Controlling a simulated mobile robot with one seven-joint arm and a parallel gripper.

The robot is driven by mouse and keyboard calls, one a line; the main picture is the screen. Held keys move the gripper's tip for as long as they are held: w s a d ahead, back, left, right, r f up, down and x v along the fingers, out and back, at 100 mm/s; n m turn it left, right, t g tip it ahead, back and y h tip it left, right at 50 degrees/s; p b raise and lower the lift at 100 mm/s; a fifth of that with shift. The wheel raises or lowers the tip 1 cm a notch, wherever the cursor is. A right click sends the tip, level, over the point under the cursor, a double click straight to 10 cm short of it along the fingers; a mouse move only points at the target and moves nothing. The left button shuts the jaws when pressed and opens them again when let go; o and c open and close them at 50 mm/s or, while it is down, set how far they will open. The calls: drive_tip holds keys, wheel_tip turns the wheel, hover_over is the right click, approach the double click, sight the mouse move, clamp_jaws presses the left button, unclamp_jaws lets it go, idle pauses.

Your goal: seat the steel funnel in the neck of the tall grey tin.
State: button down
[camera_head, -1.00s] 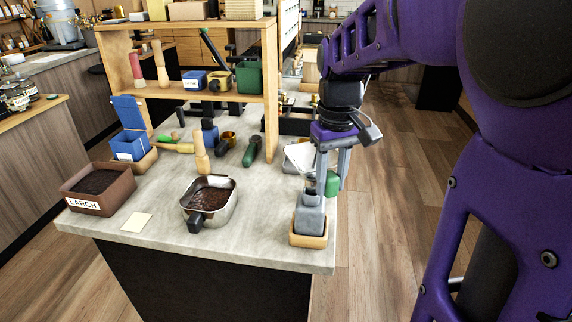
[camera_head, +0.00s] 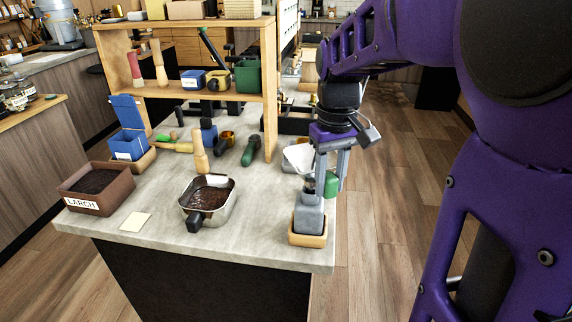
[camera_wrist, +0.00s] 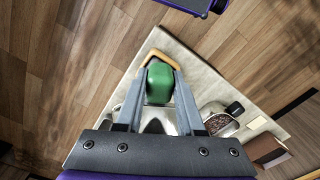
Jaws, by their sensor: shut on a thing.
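The tall grey tin (camera_head: 308,221) stands upright in a shallow wooden tray (camera_head: 308,240) at the counter's front right corner. In the wrist view my gripper (camera_wrist: 160,75) is shut on this green block (camera_wrist: 158,84), and shiny steel (camera_wrist: 156,122) shows nearer the palm. The spout's fit at the neck is too small to tell.
A steel pan of dark grains (camera_head: 222,213) stands left of the tin. A brown LARCH box (camera_head: 112,200) is farther left, with a pale card (camera_head: 136,222) between. A wooden shelf (camera_head: 200,97) stands behind. The counter between pan and tin is clear.

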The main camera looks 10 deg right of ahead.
sight(329, 194)
drive_tip(key=shift+f+b, duration=0.95)
drive_tip(key=shift+f, duration=0.65)
idle(1.1)
drive_tip(key=shift+c, duration=2.2)
unclamp_jaws()
wheel_tip(329, 194, up, 17)
drive_tip(key=p, duration=0.4)
drive_tip(key=shift+r, duration=0.2)
